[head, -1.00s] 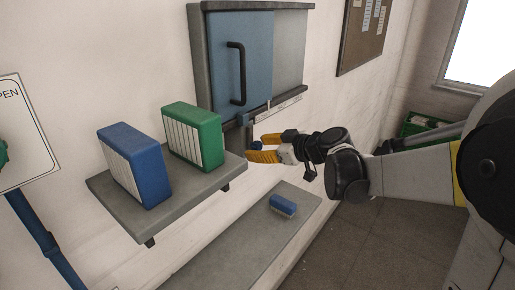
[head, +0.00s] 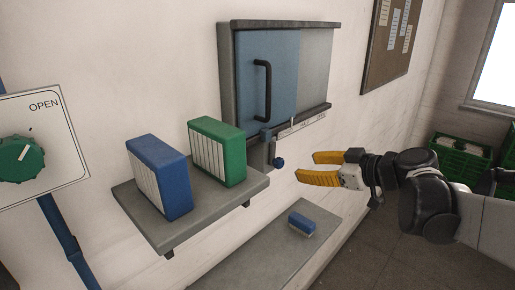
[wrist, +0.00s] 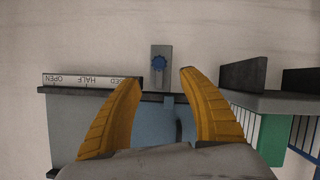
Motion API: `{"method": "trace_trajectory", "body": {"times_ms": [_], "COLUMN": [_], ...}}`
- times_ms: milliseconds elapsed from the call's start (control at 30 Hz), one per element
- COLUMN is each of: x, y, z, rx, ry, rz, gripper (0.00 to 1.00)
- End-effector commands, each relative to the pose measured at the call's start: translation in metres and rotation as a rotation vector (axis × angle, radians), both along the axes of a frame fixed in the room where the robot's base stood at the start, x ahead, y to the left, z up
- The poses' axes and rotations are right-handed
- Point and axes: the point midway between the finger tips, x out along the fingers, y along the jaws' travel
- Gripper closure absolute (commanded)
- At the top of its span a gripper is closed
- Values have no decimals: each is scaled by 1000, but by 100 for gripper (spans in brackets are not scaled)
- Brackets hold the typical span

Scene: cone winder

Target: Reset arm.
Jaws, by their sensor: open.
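My gripper (head: 318,168) is open and empty, its yellow fingers apart. The arm reaches in from the right.
A blue sliding door (head: 258,80) with a dark handle is above left. A shelf (head: 180,232) holds a blue box (head: 163,178) and a green box (head: 220,150). A lower ledge (head: 262,262) bears a blue brush (head: 301,223). Green crates (head: 460,160) stand at the back right.

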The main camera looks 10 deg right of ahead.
Motion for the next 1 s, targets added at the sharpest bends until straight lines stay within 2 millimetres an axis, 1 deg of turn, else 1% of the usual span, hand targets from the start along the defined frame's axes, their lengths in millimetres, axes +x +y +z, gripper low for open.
{"method": "trace_trajectory", "body": {"times_ms": [67,167,200,267,300,367,400,467,500,533,567,600,667,700,800,833,900,1000], "x": [-4,-18,-26,-41,-52,-69,-81,-98,-109,-117,-125,-136,-151,-160,-179,-183,-191,-198], "y": [6,21,29,42,49,58,63,69,71,73,74,74,74,72,68,66,63,59], "z": [-13,-50,-71,-107,-131,-167,-190,-223,-245,-262,-278,-299,-330,-348,-387,-395,-412,-425], "rx": [5,16,20,29,31,33,35,33,32,31,29,26,24,22,22,23,25,31], "ry": [23,99,144,218,269,341,385,444,479,502,523,548,577,591,607,608,608,605], "rz": [-3,-18,-29,-57,-80,-121,-153,-203,-240,-268,-297,-338,-399,-440,-533,-557,-604,-648], "gripper": [50,50,50,50,50,50,50,50,50,50,50,50,50,50,50,50,50,50]}}
